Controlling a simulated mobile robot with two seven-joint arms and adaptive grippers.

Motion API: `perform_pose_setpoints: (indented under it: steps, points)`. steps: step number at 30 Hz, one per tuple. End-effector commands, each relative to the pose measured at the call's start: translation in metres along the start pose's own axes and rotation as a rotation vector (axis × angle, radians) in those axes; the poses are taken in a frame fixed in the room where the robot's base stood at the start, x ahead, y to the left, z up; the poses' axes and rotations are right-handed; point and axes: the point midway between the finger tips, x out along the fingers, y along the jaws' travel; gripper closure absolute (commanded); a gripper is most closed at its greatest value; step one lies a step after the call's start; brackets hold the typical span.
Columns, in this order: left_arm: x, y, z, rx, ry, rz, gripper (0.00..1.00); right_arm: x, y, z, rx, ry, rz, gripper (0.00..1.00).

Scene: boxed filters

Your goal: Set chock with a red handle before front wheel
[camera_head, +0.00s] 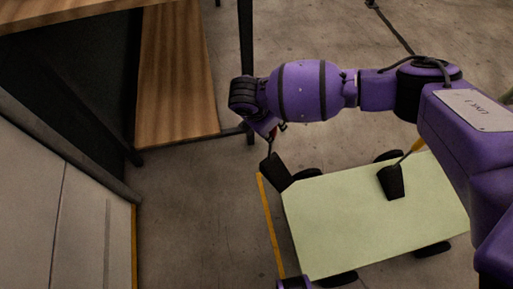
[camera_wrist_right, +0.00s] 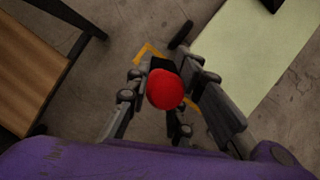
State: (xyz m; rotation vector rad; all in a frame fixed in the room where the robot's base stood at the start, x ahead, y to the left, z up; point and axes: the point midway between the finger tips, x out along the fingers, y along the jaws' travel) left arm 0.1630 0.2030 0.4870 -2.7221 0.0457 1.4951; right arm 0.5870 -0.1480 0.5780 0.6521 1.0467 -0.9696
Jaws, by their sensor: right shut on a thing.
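The chock with a red handle (camera_wrist_right: 165,90) is between the fingers of my right gripper (camera_wrist_right: 168,100) in the right wrist view, and its black body shows just beyond the red knob. In the head view the black wedge (camera_head: 275,172) hangs under my right gripper (camera_head: 270,133), by the left far corner of a cart with a pale green deck (camera_head: 340,225). A black front wheel (camera_head: 306,174) is close to its right. I cannot tell whether the chock touches the floor or the wheel. My left gripper is not clearly seen.
A second black chock (camera_head: 391,182) with a yellow handle lies on the cart deck. A yellow floor line (camera_head: 270,225) runs along the cart's left end. A wooden-topped table (camera_head: 172,80) and a pale cabinet (camera_head: 60,210) stand at left. Bare floor lies between.

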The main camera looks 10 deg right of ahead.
Motion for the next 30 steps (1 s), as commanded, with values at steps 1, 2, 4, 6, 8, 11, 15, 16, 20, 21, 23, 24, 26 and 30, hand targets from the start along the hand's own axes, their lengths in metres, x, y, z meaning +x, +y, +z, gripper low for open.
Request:
perform_pose_setpoints:
  steps: [1,2,4,6,8,11,15,16,20,21,23,24,26,30]
  points:
    - [-0.003,0.000,-0.003,0.000,0.003,0.000,1.00,0.003,0.000,-0.002,-0.073,0.000,0.031,1.00]
    - [-0.003,0.000,-0.004,0.000,0.003,0.000,1.00,0.006,0.001,-0.004,-0.123,0.000,0.051,1.00]
    - [-0.005,0.000,-0.005,0.001,0.005,0.000,1.00,0.013,0.002,-0.009,-0.235,0.001,0.098,1.00]
    - [-0.007,0.000,-0.007,0.001,0.006,0.000,1.00,0.019,0.003,-0.014,-0.347,0.002,0.146,1.00]
    - [-0.009,0.001,-0.008,0.001,0.007,0.000,1.00,0.023,0.004,-0.018,-0.442,0.001,0.185,1.00]
    - [-0.011,0.001,-0.010,0.001,0.009,0.000,1.00,0.030,0.005,-0.026,-0.594,0.003,0.249,1.00]
    - [-0.014,0.001,-0.011,0.001,0.009,0.000,1.00,0.037,0.005,-0.036,-0.763,0.003,0.319,1.00]
    - [-0.014,0.001,-0.011,0.001,0.009,0.000,1.00,0.038,0.005,-0.038,-0.794,0.003,0.332,1.00]
    - [-0.016,0.001,-0.011,0.001,0.008,0.000,1.00,0.041,0.005,-0.044,-0.899,0.004,0.375,1.00]
    - [-0.016,0.001,-0.011,0.001,0.008,0.000,1.00,0.042,0.005,-0.046,-0.929,0.004,0.387,1.00]
    - [-0.016,0.001,-0.011,0.002,0.007,0.000,1.00,0.043,0.005,-0.049,-0.961,0.005,0.400,1.00]
    - [-0.017,0.001,-0.011,0.002,0.007,0.000,1.00,0.044,0.005,-0.050,-0.982,0.005,0.409,1.00]
    - [-0.017,0.001,-0.012,0.002,0.008,0.000,1.00,0.045,0.005,-0.052,-1.015,0.004,0.424,1.00]
    - [-0.010,0.001,-0.003,0.000,-0.001,0.000,1.00,0.059,0.004,-0.059,-1.023,0.006,0.424,1.00]
